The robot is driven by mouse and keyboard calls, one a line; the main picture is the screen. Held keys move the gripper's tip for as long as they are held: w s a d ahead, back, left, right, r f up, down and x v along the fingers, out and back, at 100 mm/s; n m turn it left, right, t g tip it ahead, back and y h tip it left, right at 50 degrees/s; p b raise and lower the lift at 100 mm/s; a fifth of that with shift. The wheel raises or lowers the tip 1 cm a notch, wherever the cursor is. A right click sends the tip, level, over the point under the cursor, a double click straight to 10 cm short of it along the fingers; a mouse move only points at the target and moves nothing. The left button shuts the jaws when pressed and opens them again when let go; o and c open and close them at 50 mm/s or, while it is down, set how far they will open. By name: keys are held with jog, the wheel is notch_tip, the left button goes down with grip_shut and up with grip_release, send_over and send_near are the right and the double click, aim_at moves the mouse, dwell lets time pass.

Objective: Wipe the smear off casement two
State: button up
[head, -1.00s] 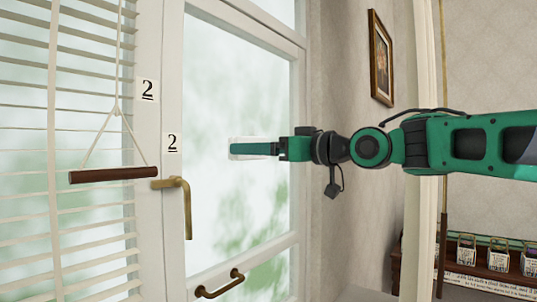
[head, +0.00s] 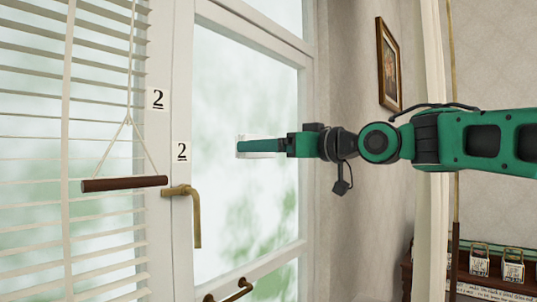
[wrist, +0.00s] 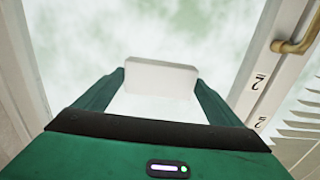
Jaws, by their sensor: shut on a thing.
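Casement two (head: 225,90) is a white-framed glass window with a "2" label and a brass handle (head: 195,215) on its left side. My gripper (head: 243,146) reaches in from the right, in front of the pane. It is shut on a white block-like wiper (head: 262,138), whose edges show around the fingers. In the wrist view the wiper (wrist: 162,77) sits between the two green fingertips, facing the glass. I cannot tell whether it touches the pane. I see no distinct smear; only blurred pale and green patches show through the glass.
A slatted blind (head: 105,90) with a cord and brown wooden bar (head: 124,184) hangs left of the casement. A framed picture (head: 388,65) hangs on the right wall. A shelf with small boxes (head: 512,265) stands at lower right.

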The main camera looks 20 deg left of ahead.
jog(key=w+d, duration=0.3)
jog(key=w, duration=0.6)
jog(key=shift+d, duration=0.35)
dwell(0.5)
jog(key=shift+s, duration=0.1)
jog(key=v, duration=0.6)
dwell(0.4)
jog(key=v, duration=0.3)
jog(key=shift+s, duration=0.1)
dwell(0.4)
dwell(0.4)
